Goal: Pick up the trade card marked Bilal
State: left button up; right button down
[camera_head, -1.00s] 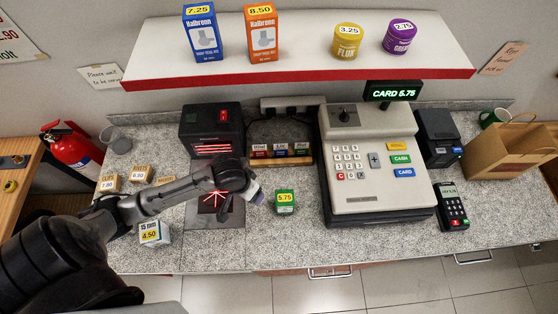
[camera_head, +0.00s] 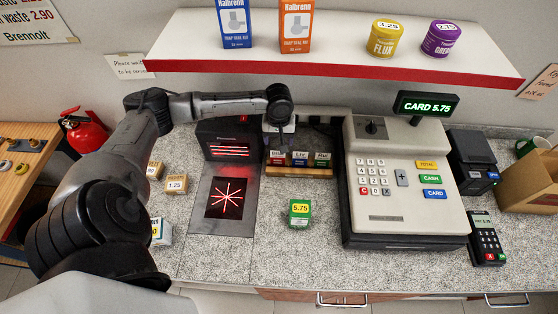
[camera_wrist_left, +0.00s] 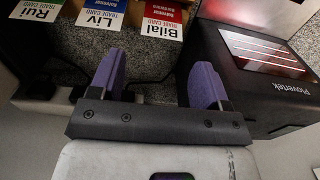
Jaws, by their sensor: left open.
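The trade card marked Bilal (camera_head: 277,160), white with a red lower part, stands at the left end of a wooden card holder (camera_head: 297,172). The Liv card (camera_head: 299,159) and the Rui card (camera_head: 321,159) stand to its right. In the left wrist view the Bilal card (camera_wrist_left: 160,28) shows upside down, lined up with the gap between my purple fingers. My left gripper (camera_wrist_left: 157,78) is open and empty, apart from the card. In the head view this gripper (camera_head: 280,140) is just behind and above the Bilal card. My right gripper is not in view.
The scanner (camera_head: 229,139) stands close left of the holder, and the cash register (camera_head: 400,175) close right. A green box marked 5.75 (camera_head: 300,212) sits on the counter in front. The red-edged shelf (camera_head: 340,68) hangs above and behind.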

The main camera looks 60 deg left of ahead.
aim_at(278, 152)
pick_arm(q)
jog(key=shift+s+f, duration=0.15)
jog(key=shift+f, duration=4.05)
jog(key=c, duration=0.7)
jog(key=shift+a+r, duration=0.1)
